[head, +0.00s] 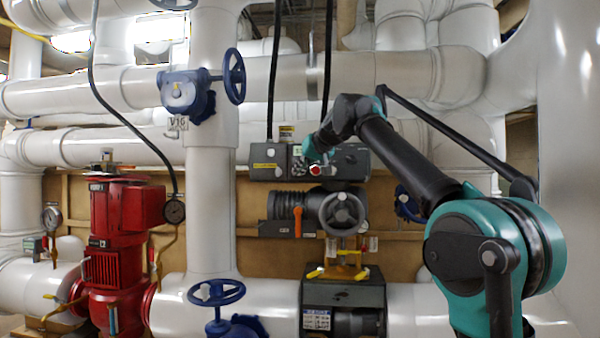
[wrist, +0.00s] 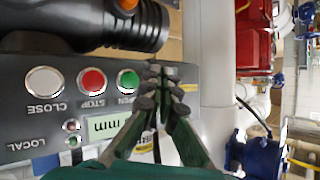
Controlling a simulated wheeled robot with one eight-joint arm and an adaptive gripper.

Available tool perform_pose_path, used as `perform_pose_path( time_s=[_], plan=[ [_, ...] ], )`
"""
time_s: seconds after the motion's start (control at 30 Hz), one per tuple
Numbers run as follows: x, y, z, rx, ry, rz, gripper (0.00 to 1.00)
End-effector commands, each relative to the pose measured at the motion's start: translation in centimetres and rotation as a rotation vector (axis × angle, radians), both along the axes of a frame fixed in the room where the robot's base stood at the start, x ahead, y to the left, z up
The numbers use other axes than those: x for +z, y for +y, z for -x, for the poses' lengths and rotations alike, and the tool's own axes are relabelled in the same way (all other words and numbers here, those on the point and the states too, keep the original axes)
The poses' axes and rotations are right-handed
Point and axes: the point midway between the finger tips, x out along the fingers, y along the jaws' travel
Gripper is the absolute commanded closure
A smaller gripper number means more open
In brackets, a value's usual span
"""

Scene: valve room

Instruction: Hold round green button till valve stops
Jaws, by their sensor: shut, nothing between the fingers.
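The round green button (wrist: 128,80), labelled OPEN, sits on a grey control panel (wrist: 20,105) that appears upside down in the wrist view. My gripper (wrist: 160,72) is shut and empty, its fingertips just right of the green button in that view. I cannot tell the gap in depth to the panel. In the head view my gripper (head: 308,150) is in front of the panel (head: 352,163), and the green button cannot be made out there. The valve actuator with a grey handwheel (head: 342,211) is below the panel.
A red STOP button (wrist: 92,81) and a white CLOSE button (wrist: 44,81) are beside the green one. A dark ribbed cylinder (wrist: 120,25) runs along the panel. White pipes (head: 210,200), a blue handwheel (head: 234,76) and a red pump (head: 112,240) stand left.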

Motion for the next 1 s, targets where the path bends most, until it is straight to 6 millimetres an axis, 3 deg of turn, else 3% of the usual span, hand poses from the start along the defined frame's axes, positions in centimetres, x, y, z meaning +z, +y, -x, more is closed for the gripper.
perform_pose_path(
  time_s=[0.2, 0.4, 1.0],
  plan=[
    [0.0, -0.1, -2.7, -0.001, 0.000, 0.000, 1.00],
    [0.0, -0.2, -4.0, 0.000, -0.001, 0.001, 1.00],
    [0.0, -0.2, -4.4, 0.000, -0.001, 0.001, 1.00]
  ],
)
